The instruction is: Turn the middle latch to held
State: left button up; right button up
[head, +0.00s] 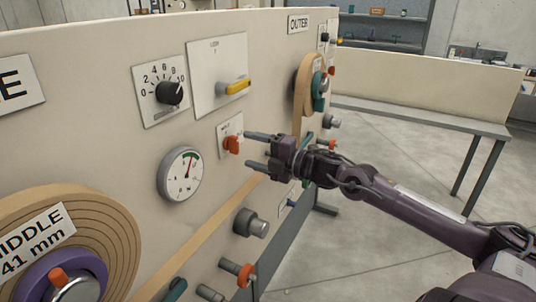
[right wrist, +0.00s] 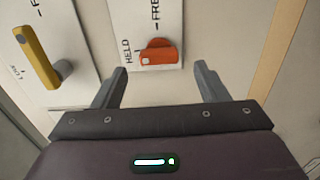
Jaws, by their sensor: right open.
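The orange latch (head: 232,145) sits on a small white plate on the beige panel, right of the round gauge. In the right wrist view the latch (right wrist: 158,55) lies roughly across the picture, beside the words HELD (right wrist: 126,52) and FREE (right wrist: 155,14). I cannot tell for sure which word it points to. My right gripper (head: 250,150) is open and empty in front of it. In the right wrist view the latch lies between the line of its fingertips (right wrist: 160,69), slightly beyond them, apparently untouched. My left gripper is not in view.
A yellow lever (head: 236,87) and a black dial (head: 170,93) are above the latch. The gauge (head: 180,174) is left of it. A tan strip (head: 205,237) runs below. Grey knobs (head: 250,223) stick out lower down. The floor right of the panel is open.

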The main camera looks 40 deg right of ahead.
jog(key=v, duration=0.4)
dwell(0.6)
